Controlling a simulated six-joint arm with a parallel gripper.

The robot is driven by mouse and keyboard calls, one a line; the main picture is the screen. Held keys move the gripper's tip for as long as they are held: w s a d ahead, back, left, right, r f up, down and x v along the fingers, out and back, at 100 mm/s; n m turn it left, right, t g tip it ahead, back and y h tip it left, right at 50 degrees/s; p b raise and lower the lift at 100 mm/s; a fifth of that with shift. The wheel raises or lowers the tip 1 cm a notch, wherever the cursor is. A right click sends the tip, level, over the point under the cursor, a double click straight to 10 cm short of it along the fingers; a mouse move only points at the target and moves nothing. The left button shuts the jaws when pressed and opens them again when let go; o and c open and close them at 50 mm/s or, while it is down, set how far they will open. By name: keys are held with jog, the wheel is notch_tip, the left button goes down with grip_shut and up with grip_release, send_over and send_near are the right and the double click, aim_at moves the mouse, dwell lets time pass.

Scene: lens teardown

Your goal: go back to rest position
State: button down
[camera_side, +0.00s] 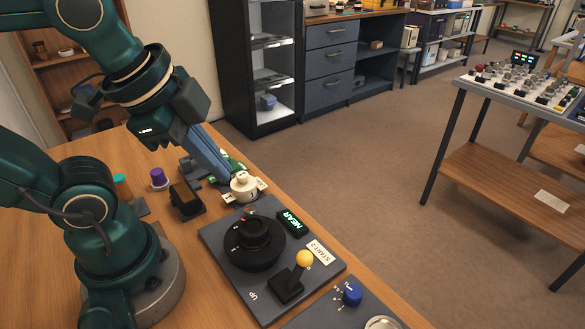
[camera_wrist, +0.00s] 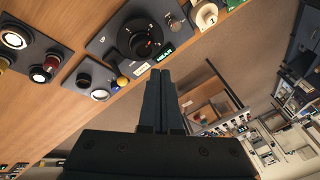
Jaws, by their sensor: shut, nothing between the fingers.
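My gripper (camera_side: 222,172) is shut and empty. In the side view its fingers point down and to the right, with their tips close to a white round knob (camera_side: 243,184). I cannot tell whether they touch it. In the wrist view the closed fingers (camera_wrist: 159,75) point up the picture, toward the edge of a dark panel with a black dial (camera_wrist: 140,38). The white knob also shows in the wrist view (camera_wrist: 204,14), to the right of the fingers and apart from them in the picture.
A grey panel (camera_side: 215,237) carries a black dial (camera_side: 254,240), a yellow-balled lever (camera_side: 304,259) and a lit NEAR display (camera_side: 292,222). A blue knob (camera_side: 352,294) is at the front. A purple-topped part (camera_side: 158,177) and a dark block (camera_side: 186,198) stand nearer my base.

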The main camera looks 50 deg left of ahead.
jog(key=n, duration=0.3)
jog(key=f+n, duration=0.1)
jog(key=n, duration=0.4)
jog(key=shift+w+f+n+t, duration=0.2)
jog(key=shift+f+n+t, duration=0.1)
jog(key=shift+n+t, duration=0.1)
